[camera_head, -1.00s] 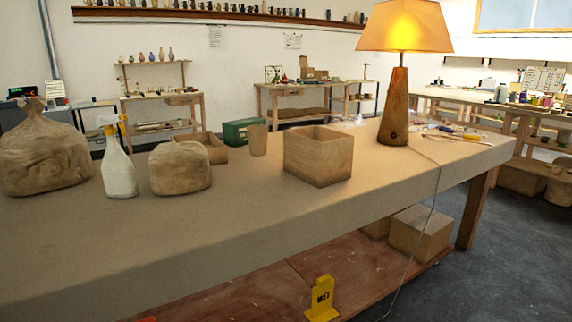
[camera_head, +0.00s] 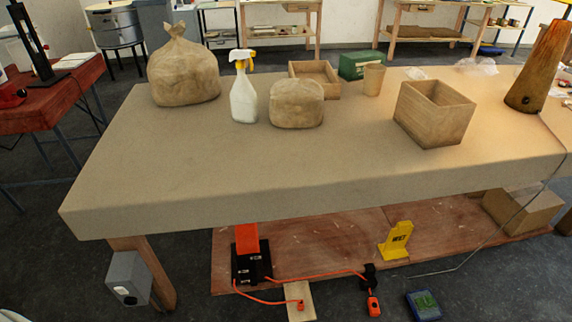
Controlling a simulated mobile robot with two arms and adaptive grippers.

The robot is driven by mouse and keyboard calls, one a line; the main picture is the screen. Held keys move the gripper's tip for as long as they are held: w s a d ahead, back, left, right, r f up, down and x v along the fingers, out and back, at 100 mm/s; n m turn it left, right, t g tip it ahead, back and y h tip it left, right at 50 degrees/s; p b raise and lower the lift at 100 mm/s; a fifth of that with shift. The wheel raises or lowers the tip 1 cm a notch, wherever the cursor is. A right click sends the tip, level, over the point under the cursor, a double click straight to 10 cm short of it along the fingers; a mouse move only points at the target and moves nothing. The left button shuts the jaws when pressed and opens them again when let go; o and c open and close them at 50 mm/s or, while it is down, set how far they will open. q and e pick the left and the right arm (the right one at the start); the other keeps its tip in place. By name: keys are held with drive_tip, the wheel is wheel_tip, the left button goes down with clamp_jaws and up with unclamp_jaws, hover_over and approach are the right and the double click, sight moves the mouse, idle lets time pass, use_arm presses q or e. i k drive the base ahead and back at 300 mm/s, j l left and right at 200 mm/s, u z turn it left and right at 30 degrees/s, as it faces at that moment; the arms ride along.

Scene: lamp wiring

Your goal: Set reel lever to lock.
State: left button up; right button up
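A black device with an orange upright part (camera_head: 247,238) stands on the low wooden shelf under the table's front edge. It may be the reel, but I cannot make out a lever on it or its setting. An orange cord (camera_head: 322,278) runs right from its base to a small orange and black piece (camera_head: 373,305). A second orange lead ends at an orange plug (camera_head: 298,304) on a small light board. Neither of my grippers is in view.
The big table (camera_head: 190,180) holds a clay bag (camera_head: 184,75), a spray bottle (camera_head: 243,90), a clay lump (camera_head: 297,103), a wooden box (camera_head: 434,115) and the lamp (camera_head: 537,65). A yellow sign (camera_head: 397,240) stands below. A grey box (camera_head: 129,278) is by the table leg.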

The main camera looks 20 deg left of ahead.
sight(252, 263)
drive_tip(key=i+j+u, duration=0.15)
drive_tip(key=u, duration=0.8)
drive_tip(key=k+j+z, duration=0.15)
drive_tip(key=z, duration=0.8)
drive_tip(key=k+j, duration=0.2)
drive_tip(key=k, duration=0.2)
